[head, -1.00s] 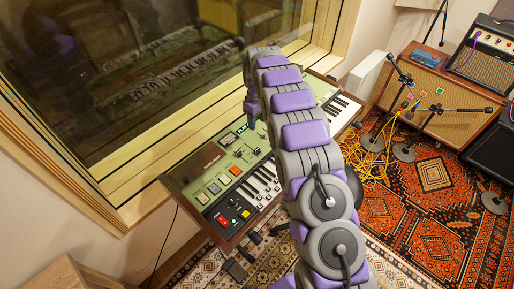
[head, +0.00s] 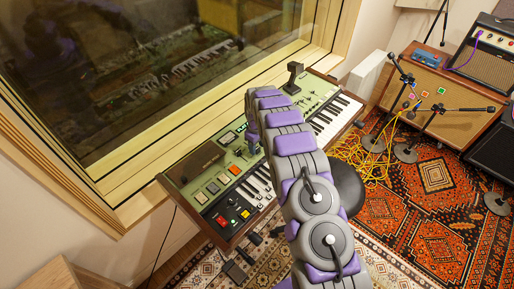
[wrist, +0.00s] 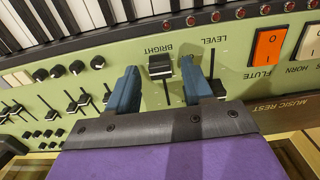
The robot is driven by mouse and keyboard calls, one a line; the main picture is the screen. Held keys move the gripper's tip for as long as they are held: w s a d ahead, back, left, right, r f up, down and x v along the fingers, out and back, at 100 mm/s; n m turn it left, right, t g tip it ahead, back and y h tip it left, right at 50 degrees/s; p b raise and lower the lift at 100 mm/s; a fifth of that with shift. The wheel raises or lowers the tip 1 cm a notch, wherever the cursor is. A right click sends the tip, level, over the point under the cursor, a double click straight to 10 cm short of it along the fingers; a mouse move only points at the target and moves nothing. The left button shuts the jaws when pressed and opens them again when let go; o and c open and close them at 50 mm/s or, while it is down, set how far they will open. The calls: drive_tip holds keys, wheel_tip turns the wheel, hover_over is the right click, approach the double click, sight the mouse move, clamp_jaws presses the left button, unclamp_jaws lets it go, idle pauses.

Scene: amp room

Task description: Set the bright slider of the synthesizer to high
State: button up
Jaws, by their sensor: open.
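The synthesizer (head: 205,160) has a green panel and stands below the window. In the wrist view its bright slider has a dark cap (wrist: 160,66) beside the upside-down word BRIGHT. The cap lies between the two blue fingertips of my open gripper (wrist: 158,72), and I see a gap on each side. A faint slot line runs from the cap towards my gripper's base. The level slider's dark cap (wrist: 219,88) is just right of the right finger. In the head view my arm hides part of the panel, and my gripper is hard to make out.
Several other sliders (wrist: 70,106) and knobs are left of my gripper. An orange switch (wrist: 266,48) is at the right, and the keys (wrist: 60,18) lie beyond the panel. A dark upright piece (head: 293,75) stands at the synthesizer's back. Yellow cables (head: 362,160) lie on the rug.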

drive_tip(key=shift+f, duration=0.3)
clamp_jaws()
idle(0.3)
